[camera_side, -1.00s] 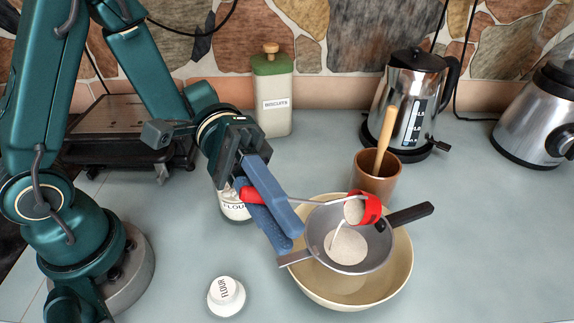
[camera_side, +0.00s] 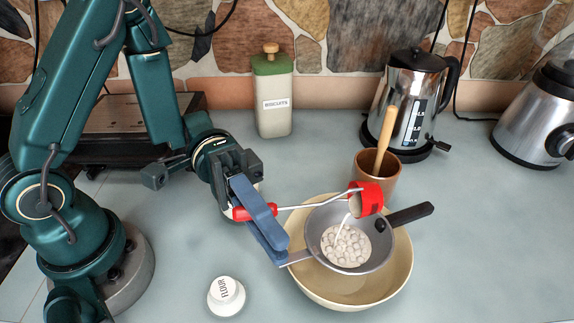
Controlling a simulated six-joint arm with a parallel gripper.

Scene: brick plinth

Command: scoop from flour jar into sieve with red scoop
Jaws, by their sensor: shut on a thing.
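My gripper (camera_side: 262,228) is shut on the red handle of the scoop (camera_side: 366,198). The scoop's red cup is tipped over the sieve (camera_side: 320,213), with a pale streak of flour below its lip. The metal sieve rests across the cream bowl (camera_side: 399,277), its black handle pointing right. Lumpy white flour (camera_side: 346,246) lies in the sieve.
A brown pot (camera_side: 377,178) with a wooden handle stands right behind the bowl. A steel kettle (camera_side: 405,100), a biscuits tin (camera_side: 272,100) and a steel appliance (camera_side: 535,125) stand at the back. The counter at the right front is clear.

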